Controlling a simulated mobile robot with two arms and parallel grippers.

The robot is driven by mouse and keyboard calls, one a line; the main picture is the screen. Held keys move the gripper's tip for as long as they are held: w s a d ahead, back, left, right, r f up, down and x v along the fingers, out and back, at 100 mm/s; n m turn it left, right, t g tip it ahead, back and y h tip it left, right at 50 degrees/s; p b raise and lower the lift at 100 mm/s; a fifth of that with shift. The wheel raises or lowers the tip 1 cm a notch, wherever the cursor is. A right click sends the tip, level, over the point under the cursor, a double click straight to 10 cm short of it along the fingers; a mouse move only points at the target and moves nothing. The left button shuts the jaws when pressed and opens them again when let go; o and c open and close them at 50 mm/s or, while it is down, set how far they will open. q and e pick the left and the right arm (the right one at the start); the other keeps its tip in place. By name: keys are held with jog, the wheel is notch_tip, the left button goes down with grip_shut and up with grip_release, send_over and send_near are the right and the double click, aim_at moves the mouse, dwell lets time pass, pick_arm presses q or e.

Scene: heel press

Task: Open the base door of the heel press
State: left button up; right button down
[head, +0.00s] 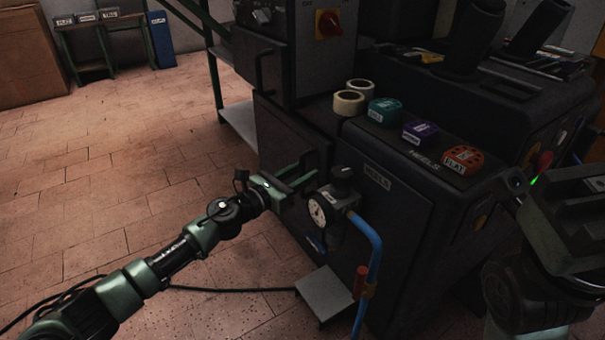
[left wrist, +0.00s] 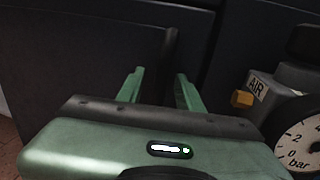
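The heel press is the large dark machine in the head view. Its base door (head: 276,130) is the dark lower panel on the left side and looks closed. My left gripper (head: 305,179) is in front of this panel, near its right edge. In the left wrist view the two green fingers (left wrist: 159,88) are apart. A dark upright handle bar (left wrist: 170,50) stands on the panel between and beyond them; I cannot tell whether they touch it. My right arm shows at the right edge of the head view, but its fingers cannot be made out.
A pressure gauge (head: 319,211) and a blue hose (head: 374,245) stand just right of my left gripper. A pale plate (head: 324,293) is low by the floor. Tape rolls (head: 349,103) and labelled pucks (head: 386,112) lie on top. The tiled floor at left is clear apart from a cable.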

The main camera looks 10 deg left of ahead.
pick_arm(q)
grip_shut()
dwell(1.3)
